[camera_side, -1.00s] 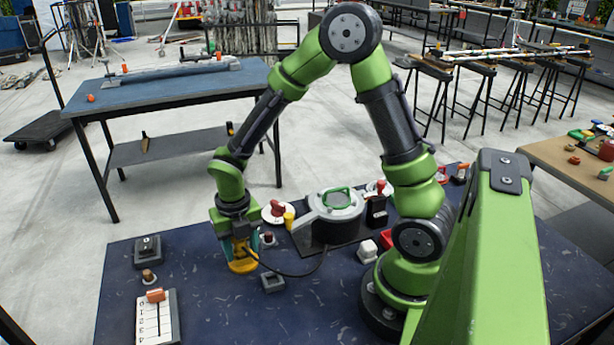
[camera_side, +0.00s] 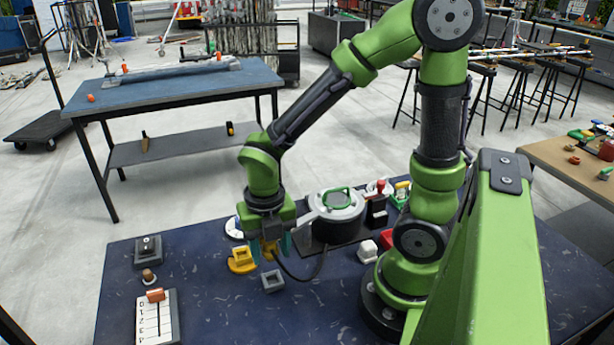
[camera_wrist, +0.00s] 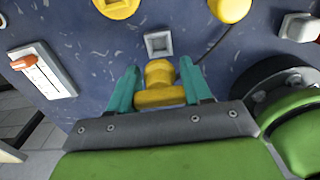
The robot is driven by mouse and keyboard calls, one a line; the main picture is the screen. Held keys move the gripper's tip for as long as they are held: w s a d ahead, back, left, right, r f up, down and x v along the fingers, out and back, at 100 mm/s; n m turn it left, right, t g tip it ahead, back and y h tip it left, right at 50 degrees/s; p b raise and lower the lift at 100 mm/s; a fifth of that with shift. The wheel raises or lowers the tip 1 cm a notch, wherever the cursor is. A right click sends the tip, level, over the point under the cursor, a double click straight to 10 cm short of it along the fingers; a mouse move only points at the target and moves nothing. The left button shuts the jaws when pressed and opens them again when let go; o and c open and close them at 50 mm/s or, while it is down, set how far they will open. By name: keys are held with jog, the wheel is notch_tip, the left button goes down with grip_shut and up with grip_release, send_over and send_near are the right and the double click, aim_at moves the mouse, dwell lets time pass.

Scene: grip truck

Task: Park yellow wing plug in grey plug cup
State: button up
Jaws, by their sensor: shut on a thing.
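My gripper (camera_side: 270,250) is shut on the yellow wing plug (camera_wrist: 159,85), which sits between the teal fingers in the wrist view. In the side view the plug (camera_side: 268,252) is partly hidden by the fingers. The grey plug cup (camera_side: 273,281), a small square with a square hollow, stands on the dark blue bench in front of the gripper. In the wrist view the grey cup (camera_wrist: 159,43) is just above the plug, apart from it in the picture.
A black cable (camera_side: 304,281) curves right of the gripper. A round grey device with a green handle (camera_side: 338,203) stands behind, to the right. A slider board (camera_side: 157,318) is at front left. The front middle of the bench (camera_side: 260,320) is clear.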

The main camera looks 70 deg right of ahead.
aim_at(271, 260)
jog(key=shift+f, duration=2.35)
jog(key=shift+f, duration=0.1)
jog(key=shift+f, duration=0.4)
jog(key=shift+f, duration=0.95)
dwell(0.8)
jog(key=o, duration=1.5)
jog(key=shift+r, duration=3.75)
